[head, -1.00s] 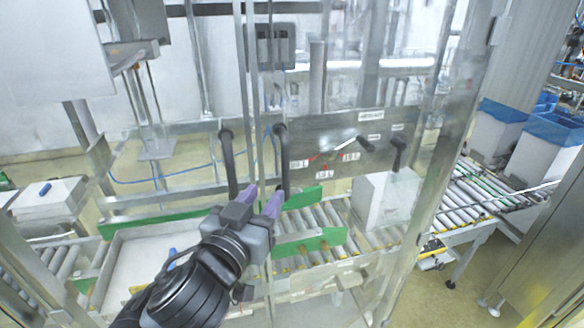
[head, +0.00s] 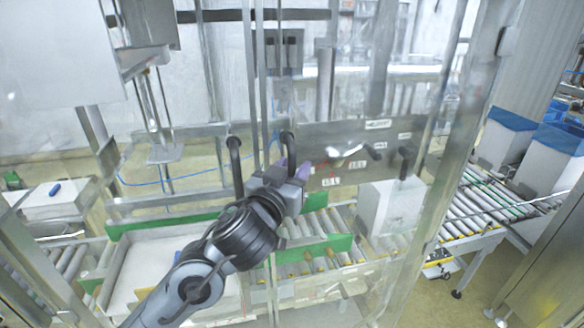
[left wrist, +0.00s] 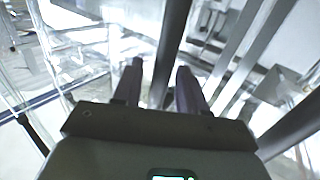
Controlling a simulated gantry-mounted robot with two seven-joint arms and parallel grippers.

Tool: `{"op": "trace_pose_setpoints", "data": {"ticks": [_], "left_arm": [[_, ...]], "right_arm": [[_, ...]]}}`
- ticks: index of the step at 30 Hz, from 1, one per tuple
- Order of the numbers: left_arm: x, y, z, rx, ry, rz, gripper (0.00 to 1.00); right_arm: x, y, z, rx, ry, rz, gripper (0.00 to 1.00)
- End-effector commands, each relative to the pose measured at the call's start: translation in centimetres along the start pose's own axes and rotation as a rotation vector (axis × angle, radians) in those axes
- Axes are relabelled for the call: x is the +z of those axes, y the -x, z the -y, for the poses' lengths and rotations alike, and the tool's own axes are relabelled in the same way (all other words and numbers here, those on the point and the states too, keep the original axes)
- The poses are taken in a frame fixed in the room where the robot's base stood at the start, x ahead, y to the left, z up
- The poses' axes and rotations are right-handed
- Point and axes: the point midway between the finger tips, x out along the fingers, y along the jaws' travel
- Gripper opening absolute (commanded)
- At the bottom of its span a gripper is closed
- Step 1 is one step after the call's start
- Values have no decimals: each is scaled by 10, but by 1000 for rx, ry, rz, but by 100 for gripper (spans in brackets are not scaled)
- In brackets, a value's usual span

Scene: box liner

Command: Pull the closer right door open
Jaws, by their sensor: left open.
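The closer right door (head: 345,90) is a clear panel in a metal frame and looks shut. Its black bar handle (head: 288,143) stands near the seam between the two doors, with its lower part hidden by my left gripper. My left gripper (head: 292,168) is open, its purple fingertips at this handle. In the left wrist view, a dark bar (left wrist: 171,45) runs between the open fingers (left wrist: 160,70); I cannot tell whether they touch it. The left door's black handle (head: 236,165) is just left of the gripper. My right gripper is not in view.
Behind the doors are a roller conveyor (head: 315,262), green guides (head: 312,250) and a white box (head: 388,207). A metal post (head: 450,130) bounds the right door. Blue-lined boxes (head: 505,138) stand farther right, with open floor (head: 440,300) in front.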

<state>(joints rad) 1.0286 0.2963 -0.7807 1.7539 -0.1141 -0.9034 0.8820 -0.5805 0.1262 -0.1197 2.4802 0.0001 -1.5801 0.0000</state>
Motion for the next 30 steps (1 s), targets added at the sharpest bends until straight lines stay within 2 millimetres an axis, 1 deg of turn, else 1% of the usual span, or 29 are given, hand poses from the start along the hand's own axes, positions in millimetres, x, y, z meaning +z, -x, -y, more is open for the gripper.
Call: {"op": "trace_pose_setpoints", "data": {"ticks": [9,14,15,17,18,30], "left_arm": [[0,-2,0,0,0,-1,42],[0,-2,0,0,0,-1,17],[0,-2,0,0,0,0,11],[0,-2,0,0,0,0,2],[0,-2,0,0,0,0,0],[0,0,0,1,-1,0,0]], "right_arm": [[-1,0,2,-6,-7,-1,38],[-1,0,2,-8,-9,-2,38],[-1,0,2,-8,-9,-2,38],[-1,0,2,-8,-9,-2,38],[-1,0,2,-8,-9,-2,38],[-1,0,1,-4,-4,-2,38]]}}
